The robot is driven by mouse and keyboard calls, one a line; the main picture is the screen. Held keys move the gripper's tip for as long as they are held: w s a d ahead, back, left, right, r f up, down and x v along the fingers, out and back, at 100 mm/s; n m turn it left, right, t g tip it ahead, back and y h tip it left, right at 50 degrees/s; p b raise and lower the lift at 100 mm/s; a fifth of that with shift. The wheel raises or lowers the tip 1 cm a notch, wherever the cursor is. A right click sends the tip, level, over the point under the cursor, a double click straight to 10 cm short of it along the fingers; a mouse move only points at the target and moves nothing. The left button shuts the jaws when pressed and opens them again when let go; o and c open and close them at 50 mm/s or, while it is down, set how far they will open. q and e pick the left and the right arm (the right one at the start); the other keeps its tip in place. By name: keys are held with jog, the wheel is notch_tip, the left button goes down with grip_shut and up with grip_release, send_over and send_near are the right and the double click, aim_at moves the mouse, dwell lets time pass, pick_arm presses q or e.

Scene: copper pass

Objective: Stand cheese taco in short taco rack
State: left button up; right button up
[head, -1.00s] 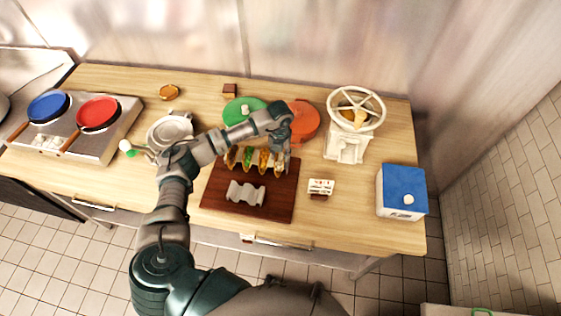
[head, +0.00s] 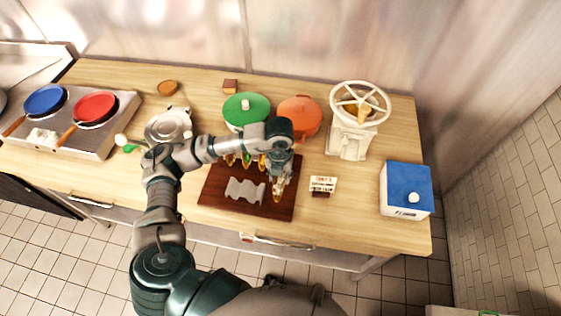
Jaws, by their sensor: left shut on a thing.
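My left gripper (head: 279,182) is shut on a taco (head: 277,191), which looks like the cheese taco with yellow-orange filling. The taco hangs over the right part of the dark wooden board, to the right of the short taco rack. The short taco rack (head: 244,190) is a wavy silver-grey holder, empty, at the front of the board. Several other tacos (head: 246,160) stand in a row behind it, partly hidden by my left arm. My right gripper is not in view.
The dark board (head: 222,203) lies near the counter's front edge. A small sign (head: 322,184) stands to its right. A green-lidded pot (head: 245,110) and an orange pot (head: 299,117) stand behind. A white press (head: 350,135) and a blue-topped box (head: 406,188) are farther right.

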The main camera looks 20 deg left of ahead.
pick_arm(q)
jog(key=shift+s+d+r, duration=0.1)
jog(key=shift+s+d, duration=0.1)
jog(key=shift+s, duration=0.3)
jog(key=shift+s+d, duration=0.2)
jog(key=shift+s, duration=0.25)
jog(key=shift+s+r, duration=0.1)
jog(key=shift+s, duration=0.2)
jog(key=shift+s+a+r+p, duration=0.15)
jog(key=shift+r+p, duration=0.1)
jog(key=shift+p, duration=0.15)
jog(key=s+a+r+p, duration=0.2)
jog(key=a+p, duration=0.3)
jog(key=a, duration=0.2)
jog(key=s+a+r+p, duration=0.1)
jog(key=a+r+p, duration=0.2)
jog(key=a+p, duration=0.3)
jog(key=f+b, duration=0.2)
jog(key=f, duration=0.1)
jog(key=f+b, duration=0.2)
jog(key=f, duration=0.1)
jog(key=a+f+b, duration=0.1)
jog(key=f+b, duration=0.2)
jog(key=shift+s, duration=0.1)
jog(key=shift+w+f+b, duration=0.2)
jog(key=shift+f+b, duration=0.4)
jog(key=shift+b, duration=0.05)
